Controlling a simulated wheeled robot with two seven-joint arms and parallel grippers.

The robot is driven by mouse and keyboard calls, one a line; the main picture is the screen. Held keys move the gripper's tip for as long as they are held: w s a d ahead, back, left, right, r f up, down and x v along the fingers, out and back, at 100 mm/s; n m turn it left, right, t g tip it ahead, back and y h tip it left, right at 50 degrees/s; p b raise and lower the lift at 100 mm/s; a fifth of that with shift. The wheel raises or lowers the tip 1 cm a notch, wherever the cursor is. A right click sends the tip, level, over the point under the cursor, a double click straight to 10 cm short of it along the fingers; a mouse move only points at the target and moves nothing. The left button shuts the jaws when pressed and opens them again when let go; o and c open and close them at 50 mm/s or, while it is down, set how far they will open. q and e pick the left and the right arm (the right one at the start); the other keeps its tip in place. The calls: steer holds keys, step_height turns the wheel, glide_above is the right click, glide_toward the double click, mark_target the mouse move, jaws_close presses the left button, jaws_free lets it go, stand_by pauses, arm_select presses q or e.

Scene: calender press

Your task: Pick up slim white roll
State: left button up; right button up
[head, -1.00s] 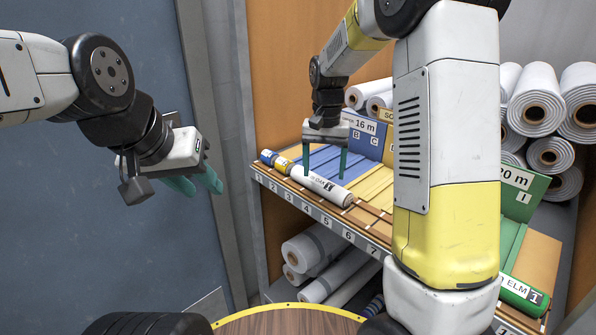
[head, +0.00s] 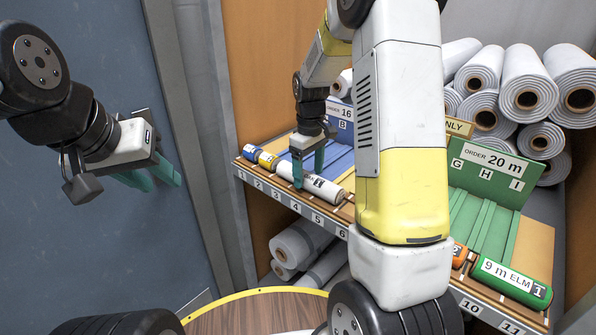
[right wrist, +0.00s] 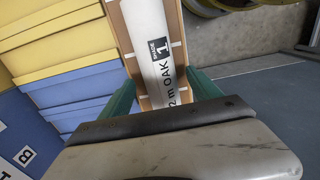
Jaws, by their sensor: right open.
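The slim white roll (head: 323,188), with a black "OAK 1" label, lies on the shelf's front ledge near slots 4 and 5. In the right wrist view the white roll (right wrist: 150,40) runs away from my gripper, its label reading "2 m OAK". My right gripper (head: 308,168) is open over the roll's left part. In the right wrist view its fingers (right wrist: 163,92) stand on either side of the roll, with gaps; whether they touch it I cannot tell. My left gripper (head: 150,180) hangs far left, away from the shelf; its finger gap is unclear.
Blue (head: 247,154) and yellow (head: 267,161) small rolls lie left of the white one. A green "9 m ELM" roll (head: 515,283) and an orange roll (head: 459,256) lie at the right. Large white rolls (head: 527,90) are stacked behind. My right arm hides the shelf's middle.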

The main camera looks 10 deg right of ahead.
step_height(320, 180, down, 2)
steer(key=shift+f, duration=0.1)
steer(key=c, duration=1.5)
steer(key=shift+c, duration=0.4)
steer(key=shift+r, duration=0.2)
